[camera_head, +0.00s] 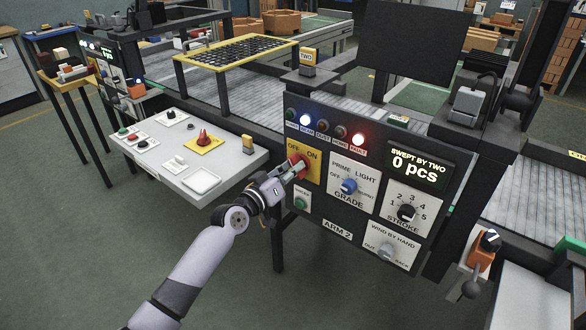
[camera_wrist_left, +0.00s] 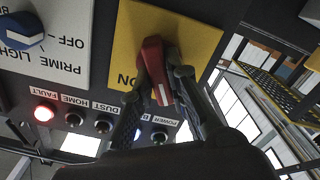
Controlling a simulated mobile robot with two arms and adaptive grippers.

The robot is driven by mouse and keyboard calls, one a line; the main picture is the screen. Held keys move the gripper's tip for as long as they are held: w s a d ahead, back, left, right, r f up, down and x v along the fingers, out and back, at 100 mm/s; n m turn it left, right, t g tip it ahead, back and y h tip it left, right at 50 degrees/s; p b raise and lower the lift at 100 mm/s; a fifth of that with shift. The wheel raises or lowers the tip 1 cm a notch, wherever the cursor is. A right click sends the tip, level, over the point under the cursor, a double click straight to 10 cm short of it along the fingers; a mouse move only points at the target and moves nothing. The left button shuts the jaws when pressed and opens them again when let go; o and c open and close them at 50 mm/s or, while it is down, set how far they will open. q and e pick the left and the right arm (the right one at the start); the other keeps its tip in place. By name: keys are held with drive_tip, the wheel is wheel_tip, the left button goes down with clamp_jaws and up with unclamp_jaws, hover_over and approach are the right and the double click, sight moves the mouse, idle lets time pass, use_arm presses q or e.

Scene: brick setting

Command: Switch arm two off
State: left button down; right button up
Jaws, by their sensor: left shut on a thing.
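The ARM 2 control panel (camera_head: 318,222) carries a yellow plate marked OFF on the left and ON on the right (camera_head: 313,174). A red switch handle (camera_head: 296,159) sits on this plate. My left gripper (camera_head: 290,172) is shut on the handle. In the left wrist view, which is upside down, the fingers of my left gripper (camera_wrist_left: 160,85) close around the red handle (camera_wrist_left: 152,62). Its white mark shows at the end near the lamps. ON is readable beside it; OFF is hidden there. My right gripper is not in view.
A blue GRADE knob (camera_head: 349,187), a black STROKE knob (camera_head: 407,212) and a green button (camera_head: 301,203) are close by. A red FAULT lamp (camera_head: 358,139) and a bluish lamp (camera_head: 305,120) are lit. A grey table (camera_head: 150,160) with another red switch stands left.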

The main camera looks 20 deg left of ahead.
use_arm(q)
drive_tip(key=shift+n, duration=1.3)
drive_tip(key=c, duration=1.6)
unclamp_jaws()
drive_tip(key=shift+o, duration=0.2)
drive_tip(key=shift+s, duration=0.1)
drive_tip(key=v, duration=1.2)
